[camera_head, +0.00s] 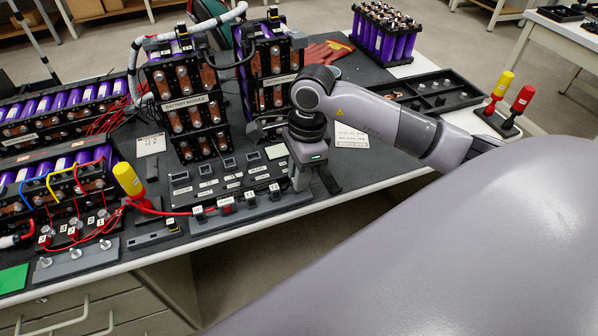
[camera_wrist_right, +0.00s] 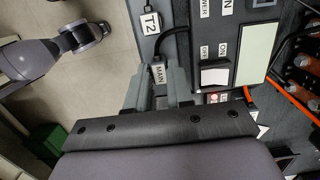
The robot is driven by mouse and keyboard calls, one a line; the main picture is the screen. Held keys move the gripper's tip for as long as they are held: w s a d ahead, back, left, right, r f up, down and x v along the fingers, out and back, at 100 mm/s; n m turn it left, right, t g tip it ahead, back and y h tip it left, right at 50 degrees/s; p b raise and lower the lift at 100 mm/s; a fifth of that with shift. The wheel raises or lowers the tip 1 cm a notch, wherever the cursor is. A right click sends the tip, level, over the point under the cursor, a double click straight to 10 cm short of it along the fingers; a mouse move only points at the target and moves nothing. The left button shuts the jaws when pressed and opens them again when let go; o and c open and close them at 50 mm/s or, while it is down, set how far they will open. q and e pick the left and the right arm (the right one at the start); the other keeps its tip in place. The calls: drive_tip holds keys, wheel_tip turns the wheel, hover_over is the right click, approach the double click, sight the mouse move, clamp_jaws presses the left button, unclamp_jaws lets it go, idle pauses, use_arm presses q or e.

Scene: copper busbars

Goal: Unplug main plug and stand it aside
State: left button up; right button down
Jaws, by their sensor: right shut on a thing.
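My right gripper (camera_head: 300,180) is low over the right end of the grey control panel (camera_head: 235,190). In the right wrist view its two grey fingers (camera_wrist_right: 157,80) are shut on the main plug (camera_wrist_right: 160,74), a dark plug with a white MAIN label and a black cable. The wrist bracket hides the plug's lower part, so I cannot tell whether it is seated in its socket. In the head view the gripper hides the plug. What looks like my left gripper (camera_wrist_right: 90,38) is at the upper left of the wrist view, too small to read its jaws.
Battery modules (camera_head: 183,105) stand behind the panel. A black compartment tray (camera_head: 440,95) and a stand with yellow and red handles (camera_head: 512,105) are at the right.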

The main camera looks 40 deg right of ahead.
drive_tip(key=shift+f+b, duration=0.2)
drive_tip(key=shift+b, duration=0.1)
idle(0.4)
drive_tip(key=c, duration=0.9)
unclamp_jaws()
drive_tip(key=shift+r+p, duration=2.1)
drive_tip(key=shift+r, duration=0.95)
drive_tip(key=shift+f, duration=0.1)
